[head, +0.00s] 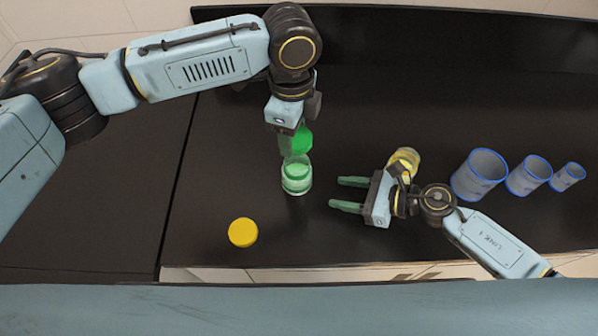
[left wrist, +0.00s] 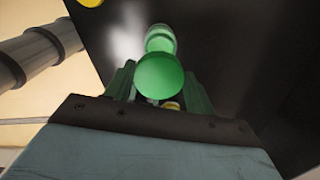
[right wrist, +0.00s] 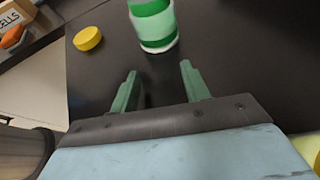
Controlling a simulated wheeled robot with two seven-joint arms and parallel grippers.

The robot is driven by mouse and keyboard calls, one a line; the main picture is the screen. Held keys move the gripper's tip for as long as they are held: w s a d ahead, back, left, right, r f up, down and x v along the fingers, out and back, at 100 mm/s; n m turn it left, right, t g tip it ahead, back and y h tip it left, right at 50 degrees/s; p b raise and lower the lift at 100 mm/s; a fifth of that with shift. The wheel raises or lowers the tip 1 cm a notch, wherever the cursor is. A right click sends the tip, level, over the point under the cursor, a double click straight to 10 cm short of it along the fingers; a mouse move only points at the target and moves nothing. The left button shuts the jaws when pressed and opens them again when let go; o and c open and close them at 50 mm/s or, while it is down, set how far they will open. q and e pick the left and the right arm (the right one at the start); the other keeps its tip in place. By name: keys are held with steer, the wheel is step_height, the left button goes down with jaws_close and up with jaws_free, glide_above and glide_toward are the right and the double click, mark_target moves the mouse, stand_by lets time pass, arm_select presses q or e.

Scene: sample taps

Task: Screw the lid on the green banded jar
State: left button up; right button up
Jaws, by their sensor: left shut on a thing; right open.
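The green banded jar (head: 296,180) stands upright on the black bench, pale with a green band. It also shows in the left wrist view (left wrist: 161,40) and at the top of the right wrist view (right wrist: 155,25). My left gripper (head: 294,135) is shut on a green lid (head: 301,142), seen round between the fingers in the left wrist view (left wrist: 160,76). The lid is above the jar and looks apart from it; the exact gap is unclear. My right gripper (head: 350,193) is open and empty, its fingers pointing at the jar from the right, short of it.
A yellow lid (head: 243,232) lies near the front edge, left of the jar. A yellow jar (head: 406,157) is just behind my right gripper. Three blue-rimmed grey cups, large (head: 477,176), medium (head: 527,176) and small (head: 567,178), stand at the right.

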arm_select(q)
steer(key=shift+w, duration=0.1)
arm_select(e)
steer(key=o, duration=0.5)
steer(key=shift+w+a, duration=0.1)
steer(key=shift+a, duration=0.05)
steer(key=shift+c, duration=0.2)
steer(key=shift+o, duration=1.3)
steer(key=shift+w+a, duration=0.2)
steer(key=shift+a, duration=0.15)
steer(key=shift+o, duration=0.6)
steer(key=w+a, duration=0.1)
steer(key=a, duration=0.2)
steer(key=w+a, duration=0.2)
steer(key=a, duration=0.2)
steer(key=w+a, duration=0.1)
steer(key=a, duration=0.2)
steer(key=shift+w+a, duration=0.15)
steer(key=shift+w+a+f, duration=0.2)
steer(key=shift+a+f, duration=0.05)
steer(key=shift+a, duration=0.15)
steer(key=shift+c, duration=0.2)
steer(key=c, duration=1.4)
arm_select(q)
glide_above(294, 161)
steer(key=shift+f, duration=2.5)
